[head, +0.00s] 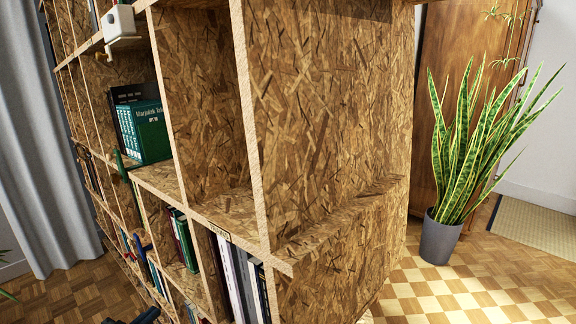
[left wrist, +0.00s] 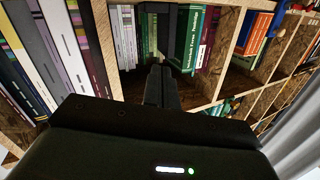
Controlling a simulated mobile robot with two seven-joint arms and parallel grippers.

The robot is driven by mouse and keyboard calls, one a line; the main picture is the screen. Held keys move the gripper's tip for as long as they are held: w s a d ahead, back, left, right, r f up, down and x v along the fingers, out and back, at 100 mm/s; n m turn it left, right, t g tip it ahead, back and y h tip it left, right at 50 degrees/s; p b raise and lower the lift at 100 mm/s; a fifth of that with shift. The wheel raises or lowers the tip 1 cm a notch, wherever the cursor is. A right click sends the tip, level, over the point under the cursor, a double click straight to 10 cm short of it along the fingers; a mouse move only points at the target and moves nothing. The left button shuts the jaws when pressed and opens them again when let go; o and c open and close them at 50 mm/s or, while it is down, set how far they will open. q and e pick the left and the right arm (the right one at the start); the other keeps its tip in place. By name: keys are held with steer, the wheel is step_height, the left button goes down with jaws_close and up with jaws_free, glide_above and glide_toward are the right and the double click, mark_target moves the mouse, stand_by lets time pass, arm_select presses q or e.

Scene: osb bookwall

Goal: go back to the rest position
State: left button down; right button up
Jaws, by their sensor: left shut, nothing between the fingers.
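My left gripper (left wrist: 159,72) shows in the left wrist view with its two dark fingers together and nothing between them. It points toward the lower shelf compartments, in front of green books (left wrist: 190,42). In the head view a small dark part at the bottom left edge (head: 146,315) looks like the left gripper, mostly cut off by the frame. Whether the fingers touch the shelf or a book cannot be told. My right gripper is in neither view.
The OSB bookshelf (head: 325,110) fills the middle of the head view, its end panel close. Green books (head: 146,130) stand in an upper compartment, pale books (head: 235,280) in a lower one. A white device (head: 120,24) sits at the top left. A potted plant (head: 440,238) stands right on clear floor.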

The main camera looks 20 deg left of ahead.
arm_select(q)
steer(key=d+r+t+y, duration=0.1)
steer(key=d+r+t, duration=0.15)
steer(key=d, duration=0.55)
steer(key=s+d+f+g+h, duration=0.1)
steer(key=s+d+f+g, duration=0.1)
steer(key=d, duration=0.5)
steer(key=s+d+f+g+h+p, duration=0.1)
steer(key=s+d+f+g, duration=0.2)
steer(key=s+d, duration=0.2)
steer(key=s+d+f+g+h, duration=0.1)
steer(key=s+d+f+g, duration=0.2)
steer(key=d, duration=0.6)
steer(key=shift+s+d+f+m+p, duration=0.3)
steer(key=shift+s+m+p, duration=0.1)
steer(key=shift+s, duration=0.35)
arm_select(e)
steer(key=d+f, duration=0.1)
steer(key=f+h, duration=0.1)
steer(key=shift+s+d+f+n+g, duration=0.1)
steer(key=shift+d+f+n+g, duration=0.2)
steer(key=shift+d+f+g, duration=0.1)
arm_select(q)
steer(key=shift+w+a, duration=0.1)
stand_by(2.8)
